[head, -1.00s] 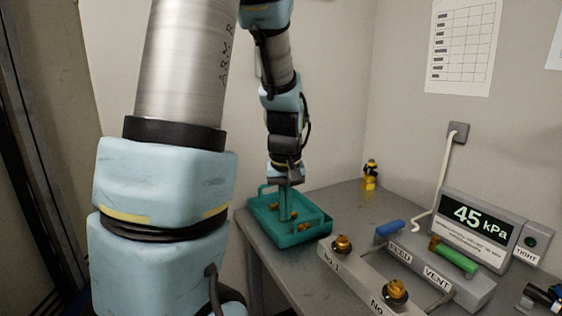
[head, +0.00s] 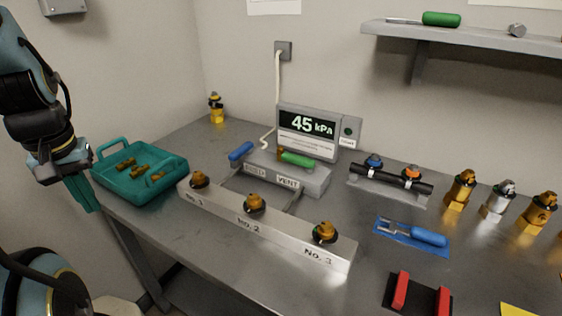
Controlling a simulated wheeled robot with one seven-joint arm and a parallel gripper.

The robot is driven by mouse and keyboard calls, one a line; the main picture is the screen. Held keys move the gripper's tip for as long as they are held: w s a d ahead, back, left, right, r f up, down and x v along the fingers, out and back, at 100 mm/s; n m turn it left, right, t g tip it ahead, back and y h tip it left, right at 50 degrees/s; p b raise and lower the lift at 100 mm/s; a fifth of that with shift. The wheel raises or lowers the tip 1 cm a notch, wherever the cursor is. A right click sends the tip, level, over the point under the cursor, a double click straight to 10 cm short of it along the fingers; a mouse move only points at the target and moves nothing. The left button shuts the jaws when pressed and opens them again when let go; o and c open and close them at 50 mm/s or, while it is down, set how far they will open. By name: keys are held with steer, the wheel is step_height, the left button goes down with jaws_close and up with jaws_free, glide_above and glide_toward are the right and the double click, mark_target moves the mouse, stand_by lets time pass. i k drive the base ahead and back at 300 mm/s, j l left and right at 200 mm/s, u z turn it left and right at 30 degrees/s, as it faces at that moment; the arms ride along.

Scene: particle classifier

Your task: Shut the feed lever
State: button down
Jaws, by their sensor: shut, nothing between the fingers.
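The blue feed lever (head: 241,151) sits at the left end of the grey valve block (head: 318,179), above a label that reads as FEED. The green vent lever (head: 297,159) is to its right, above the VENT label. The display (head: 308,122) behind reads 45 kPa. My gripper (head: 84,196) is at the left, pointing down in front of the teal tray's left side, well apart from the feed lever. Its fingers are shut and hold nothing.
The teal tray (head: 178,165) holds several brass fittings. A grey bar (head: 290,243) with three brass fittings, marked No. 1 to No. 3, lies before the valve block. Brass and silver fittings, a blue-handled tool (head: 428,237) and a red-and-black holder (head: 417,297) are at the right.

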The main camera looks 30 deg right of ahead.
mark_target(247, 148)
steer(key=z, duration=1.25)
